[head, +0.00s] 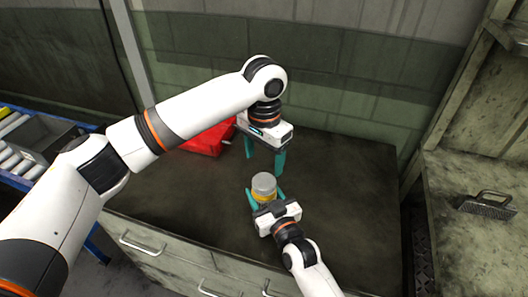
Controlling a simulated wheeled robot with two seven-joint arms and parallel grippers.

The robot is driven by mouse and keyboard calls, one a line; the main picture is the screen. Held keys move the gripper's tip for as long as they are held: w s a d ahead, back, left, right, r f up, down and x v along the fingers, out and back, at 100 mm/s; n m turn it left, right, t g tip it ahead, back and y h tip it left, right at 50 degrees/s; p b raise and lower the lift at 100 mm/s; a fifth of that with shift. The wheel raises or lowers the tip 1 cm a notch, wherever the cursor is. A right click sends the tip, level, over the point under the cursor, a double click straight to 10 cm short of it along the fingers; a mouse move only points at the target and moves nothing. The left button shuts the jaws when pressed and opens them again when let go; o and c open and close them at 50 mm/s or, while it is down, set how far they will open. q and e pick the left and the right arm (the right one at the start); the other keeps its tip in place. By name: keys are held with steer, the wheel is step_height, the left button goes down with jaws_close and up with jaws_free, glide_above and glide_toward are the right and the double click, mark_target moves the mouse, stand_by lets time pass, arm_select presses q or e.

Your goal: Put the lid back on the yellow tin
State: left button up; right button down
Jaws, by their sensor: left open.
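The yellow tin (264,197) stands upright on the dark worktop, near its front middle. A grey, round, lid-like piece (264,182) sits on top of it and looks level; whether it is fully seated cannot be told. My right gripper (266,194) reaches in from the front, with its teal fingers on both sides of the tin's yellow body, seemingly touching it. My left gripper (265,161) points down just behind and above the tin. Its teal fingers are apart, with nothing between them.
A red container (207,139) stands on the worktop (345,190) behind my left arm. The worktop's right side is clear. A grey wall closes off the back. A brush-like tool (488,205) lies on the bench at right. A blue-framed rack (40,140) with grey bins stands at left.

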mark_target(264, 181)
arm_select(q)
steer(key=n, duration=0.7)
steer(key=shift+r, duration=0.25)
steer(key=n, duration=0.6)
steer(key=shift+r+n, duration=0.2)
steer(key=shift+n, duration=0.2)
steer(key=shift+f, duration=0.1)
steer(key=shift+f, duration=3.95)
steer(key=shift+c, duration=0.3)
